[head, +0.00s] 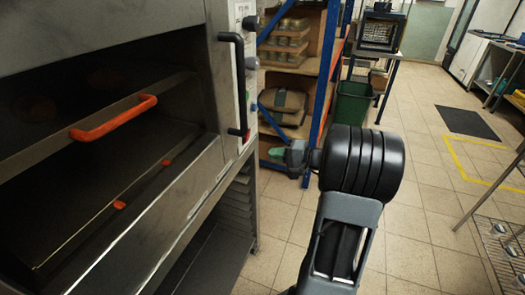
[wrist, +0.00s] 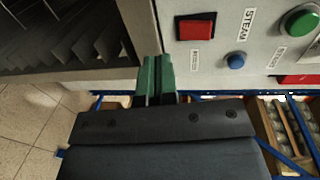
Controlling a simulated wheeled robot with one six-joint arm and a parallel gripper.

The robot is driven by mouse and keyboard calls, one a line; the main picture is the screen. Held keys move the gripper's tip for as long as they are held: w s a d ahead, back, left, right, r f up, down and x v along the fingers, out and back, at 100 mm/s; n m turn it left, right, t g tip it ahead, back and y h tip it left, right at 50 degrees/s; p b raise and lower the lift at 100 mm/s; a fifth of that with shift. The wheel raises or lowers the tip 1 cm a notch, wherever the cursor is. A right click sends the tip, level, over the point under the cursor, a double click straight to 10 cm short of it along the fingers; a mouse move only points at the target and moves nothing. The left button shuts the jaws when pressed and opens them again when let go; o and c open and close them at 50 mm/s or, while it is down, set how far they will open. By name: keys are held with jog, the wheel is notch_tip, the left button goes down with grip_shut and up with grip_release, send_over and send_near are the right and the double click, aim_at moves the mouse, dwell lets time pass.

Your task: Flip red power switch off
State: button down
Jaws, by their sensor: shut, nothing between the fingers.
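A red rocker switch (wrist: 195,27) in a dark frame sits on the pale control panel in the wrist view, left of the STEAM label. A second red part (wrist: 298,79) shows at the right, partly cut off; I cannot read which one is marked power. My gripper (wrist: 155,68) has green fingers that are shut and empty. In that picture they lie below and left of the red rocker, apart from it. In the head view my gripper (head: 276,153) is just right of the oven's panel edge.
A blue button (wrist: 236,61) and a green button (wrist: 300,20) are close by on the panel. The oven (head: 185,200) has a black vertical handle (head: 239,85) and an orange handle (head: 113,117). A blue-framed shelf (head: 322,85) stands behind my gripper. Tiled floor is free to the right.

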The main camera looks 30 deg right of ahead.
jog(key=s+d+f, duration=0.1)
jog(key=s+d, duration=0.3)
jog(key=shift+s, duration=0.25)
dwell(0.5)
